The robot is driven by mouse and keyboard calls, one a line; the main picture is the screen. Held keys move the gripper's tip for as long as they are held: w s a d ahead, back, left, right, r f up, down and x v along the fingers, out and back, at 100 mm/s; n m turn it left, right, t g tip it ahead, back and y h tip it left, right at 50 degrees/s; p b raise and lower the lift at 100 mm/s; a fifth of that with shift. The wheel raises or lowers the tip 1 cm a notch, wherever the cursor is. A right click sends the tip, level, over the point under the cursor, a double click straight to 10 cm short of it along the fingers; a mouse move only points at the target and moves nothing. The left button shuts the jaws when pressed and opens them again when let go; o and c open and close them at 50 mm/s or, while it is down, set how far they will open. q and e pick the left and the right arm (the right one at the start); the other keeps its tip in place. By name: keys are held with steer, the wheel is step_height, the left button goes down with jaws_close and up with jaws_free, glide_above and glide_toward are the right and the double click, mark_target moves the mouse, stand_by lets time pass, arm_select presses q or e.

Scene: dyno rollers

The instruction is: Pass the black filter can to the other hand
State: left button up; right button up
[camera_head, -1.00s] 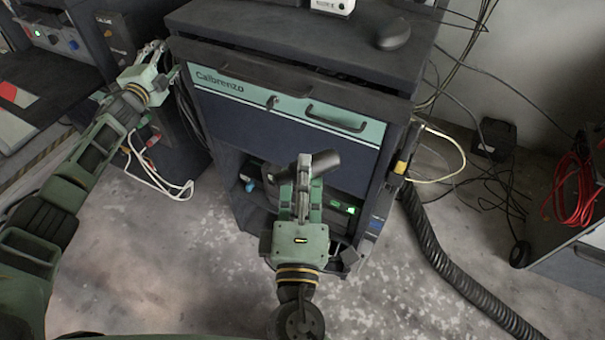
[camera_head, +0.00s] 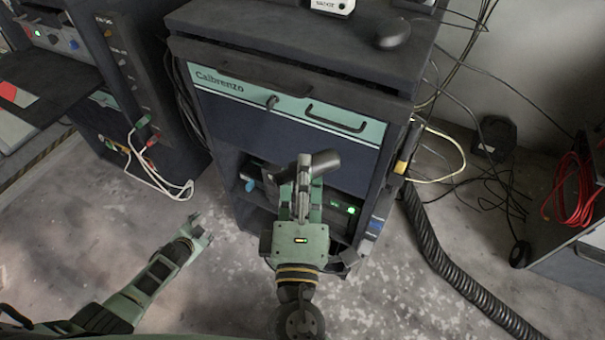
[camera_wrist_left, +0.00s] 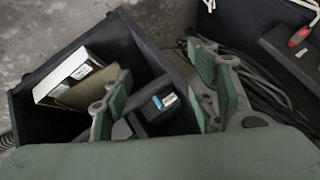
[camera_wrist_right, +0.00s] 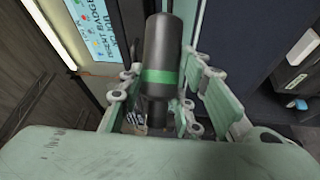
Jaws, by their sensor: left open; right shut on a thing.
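The black filter can (camera_wrist_right: 162,50) has a green band and sits between the fingers of my right gripper (camera_wrist_right: 155,100) in the right wrist view. In the head view the can (camera_head: 322,163) lies tilted at the fingertips of my right gripper (camera_head: 303,180), in front of the Calbrenzo cabinet. My right gripper is shut on it. My left gripper (camera_head: 197,232) is low at the left, over the floor, apart from the can. In the left wrist view its fingers (camera_wrist_left: 160,95) are spread, with nothing held between them.
The Calbrenzo cabinet (camera_head: 230,110) stands behind my right gripper, with an open shelf below its drawer. White cables (camera_head: 150,170) hang at the left. In the left wrist view a dark open bin (camera_wrist_left: 25,115) holds boxes. A black hose (camera_head: 440,255) runs on the floor at the right.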

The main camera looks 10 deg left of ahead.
arm_select(q)
steer(key=s+d+f+n+g, duration=0.1)
steer(key=s+d+f, duration=0.4)
steer(key=s, duration=0.9)
steer(key=s+d+f+n+g, duration=0.2)
steer(key=s+d+f+g, duration=0.2)
steer(key=s, duration=1.1)
steer(key=s+d+f+n+g+h, duration=0.1)
steer(key=s+d+f+g, duration=0.2)
steer(key=s+d+f, duration=0.4)
steer(key=s+f, duration=0.1)
steer(key=s, duration=0.6)
steer(key=shift+s+f+n, duration=0.2)
steer(key=shift+s+n, duration=0.1)
steer(key=shift+n, duration=0.1)
